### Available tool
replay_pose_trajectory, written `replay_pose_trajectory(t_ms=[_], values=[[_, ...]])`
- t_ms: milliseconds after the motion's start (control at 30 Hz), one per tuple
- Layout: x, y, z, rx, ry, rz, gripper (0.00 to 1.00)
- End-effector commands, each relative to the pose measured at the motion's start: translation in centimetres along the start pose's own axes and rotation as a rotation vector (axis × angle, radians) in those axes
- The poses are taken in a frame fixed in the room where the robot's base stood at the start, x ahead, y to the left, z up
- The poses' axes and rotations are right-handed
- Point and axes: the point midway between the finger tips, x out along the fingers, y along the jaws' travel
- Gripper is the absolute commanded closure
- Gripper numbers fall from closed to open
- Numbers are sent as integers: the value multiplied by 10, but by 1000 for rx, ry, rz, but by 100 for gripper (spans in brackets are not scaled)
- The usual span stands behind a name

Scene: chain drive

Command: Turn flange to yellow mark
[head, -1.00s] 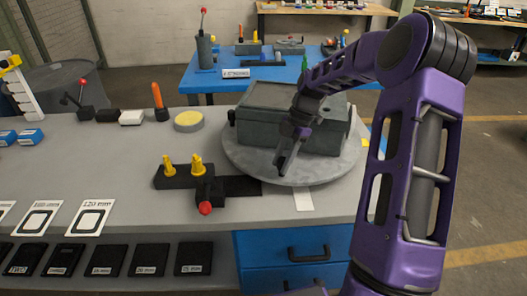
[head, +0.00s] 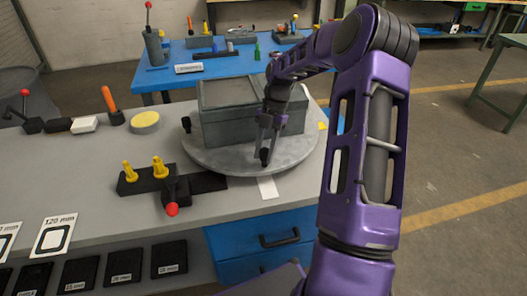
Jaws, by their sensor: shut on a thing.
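The flange, a round grey turntable disc (head: 215,160), lies on the workbench and carries a grey-green box (head: 230,130). A yellow mark (head: 322,126) shows at the right edge of the disc. A white strip (head: 268,188) lies on the bench at the disc's front edge. My gripper (head: 264,152) points down over the front right part of the disc, close to the box's front face. It is shut on a small black peg (head: 264,156), mostly hidden between the fingers. Another black peg (head: 186,124) stands at the disc's left edge.
A black fixture (head: 212,182) with yellow pegs and a red-tipped lever (head: 172,209) stands just left of the disc's front. A pale yellow round pad (head: 145,121) and an orange-handled tool (head: 109,100) are behind. A blue table (head: 185,83) stands beyond the bench.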

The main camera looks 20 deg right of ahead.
Motion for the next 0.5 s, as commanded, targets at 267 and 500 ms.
replay_pose_trajectory(t_ms=[267, 500], values=[[0, 0, 0, 1, -2, 0, 31], [-1, 0, 0, 1, -2, 1, 31]])
